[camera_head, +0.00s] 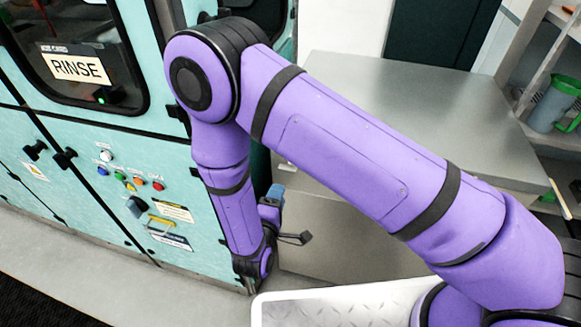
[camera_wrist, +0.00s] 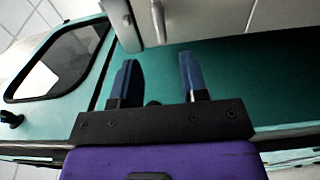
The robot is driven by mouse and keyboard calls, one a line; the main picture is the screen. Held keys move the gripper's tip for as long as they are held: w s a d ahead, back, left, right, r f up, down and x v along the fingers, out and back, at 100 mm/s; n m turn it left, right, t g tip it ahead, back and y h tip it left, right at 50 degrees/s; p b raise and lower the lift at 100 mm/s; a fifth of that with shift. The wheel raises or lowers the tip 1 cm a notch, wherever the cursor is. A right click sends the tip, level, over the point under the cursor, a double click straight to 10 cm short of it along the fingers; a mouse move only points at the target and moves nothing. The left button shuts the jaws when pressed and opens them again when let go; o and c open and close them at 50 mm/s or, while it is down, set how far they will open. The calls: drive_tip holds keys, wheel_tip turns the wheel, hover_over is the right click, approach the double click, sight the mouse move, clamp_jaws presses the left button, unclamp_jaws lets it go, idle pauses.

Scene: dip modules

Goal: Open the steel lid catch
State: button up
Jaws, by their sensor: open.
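My gripper (camera_wrist: 158,68) shows in the wrist view with its two dark blue fingers apart and nothing between them. Beyond the fingertips, a short steel bar (camera_wrist: 158,20) stands against a pale metal panel (camera_wrist: 195,22); it may be the lid catch, but I cannot tell for sure. The bar lies slightly ahead of the gap and apart from the fingers. In the head view, my gripper is mostly hidden by my arm, with a blue part (camera_head: 275,195) showing beside the grey steel box (camera_head: 330,240). No catch can be made out there.
A teal machine (camera_head: 130,190) with a RINSE window (camera_head: 78,68) and coloured buttons (camera_head: 130,180) stands at the left. The steel box's flat top (camera_head: 440,100) is clear. A shelf with a green-handled jug (camera_head: 553,103) is at the right. Grey floor (camera_head: 120,280) lies in front.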

sight(287, 171)
drive_tip(key=x, duration=1)
drive_tip(key=shift+w+d, duration=0.1)
drive_tip(key=shift+w, duration=0.2)
clamp_jaws()
